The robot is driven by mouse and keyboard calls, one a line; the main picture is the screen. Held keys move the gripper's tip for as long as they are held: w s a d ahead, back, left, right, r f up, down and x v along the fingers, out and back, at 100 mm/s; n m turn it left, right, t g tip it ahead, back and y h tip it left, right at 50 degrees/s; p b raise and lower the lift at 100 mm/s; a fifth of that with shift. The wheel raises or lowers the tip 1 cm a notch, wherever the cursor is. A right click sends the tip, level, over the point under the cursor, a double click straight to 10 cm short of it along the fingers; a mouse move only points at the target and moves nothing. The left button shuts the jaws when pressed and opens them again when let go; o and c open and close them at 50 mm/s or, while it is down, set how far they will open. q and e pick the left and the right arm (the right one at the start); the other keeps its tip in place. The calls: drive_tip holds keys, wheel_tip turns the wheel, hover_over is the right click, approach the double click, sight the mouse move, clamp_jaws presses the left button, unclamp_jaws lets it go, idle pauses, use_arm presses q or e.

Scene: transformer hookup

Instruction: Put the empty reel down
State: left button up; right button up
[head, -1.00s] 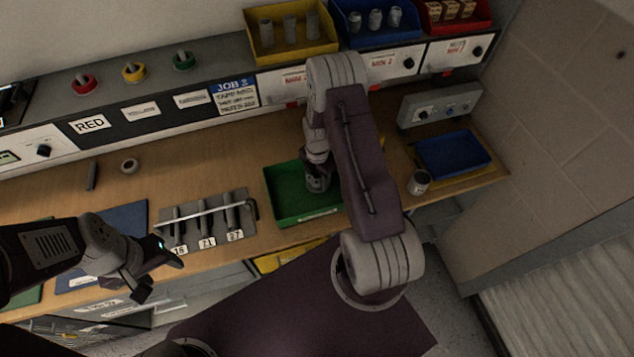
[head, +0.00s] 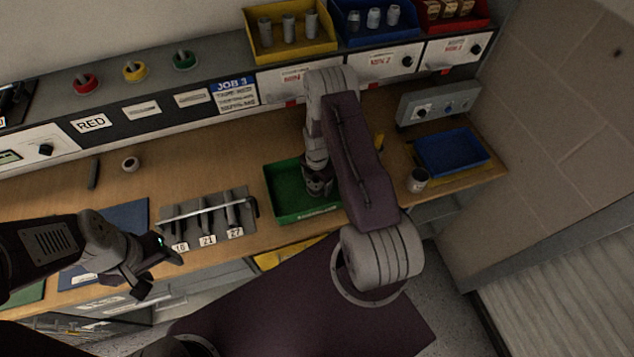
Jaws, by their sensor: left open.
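A small grey ring-shaped piece (head: 130,164) lies on the bench at the left; I cannot tell whether it is the empty reel. No other empty reel can be made out. My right gripper (head: 318,188) points down into the green tray (head: 282,205). Its fingertips are dark and partly hidden by the tray and arm, so I cannot tell whether it holds anything. My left gripper (head: 163,272) is open and empty in front of the bench's front edge, left of the tray.
A grey tool rack (head: 205,235) with a hooked bar stands left of the tray. A can (head: 418,181) and a blue tray (head: 452,153) are at the right. Red (head: 85,83), yellow (head: 135,70) and green (head: 185,60) spools sit on the shelf. The bench between ring and tray is mostly clear.

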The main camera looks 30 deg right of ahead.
drive_tip(key=shift+r, duration=0.1)
drive_tip(key=shift+r, duration=0.3)
wheel_tip(320, 180, up, 12)
drive_tip(key=b, duration=0.2)
drive_tip(key=s+a+r+m, duration=0.5)
drive_tip(key=s+m, duration=0.1)
drive_tip(key=m, duration=0.4)
drive_tip(key=s+a+r+m+t, duration=0.1)
drive_tip(key=s+a+r+m, duration=0.3)
drive_tip(key=m, duration=0.7)
drive_tip(key=s+a, duration=0.2)
drive_tip(key=s, duration=0.1)
drive_tip(key=shift+r+m, duration=0.3)
drive_tip(key=shift+r, duration=0.05)
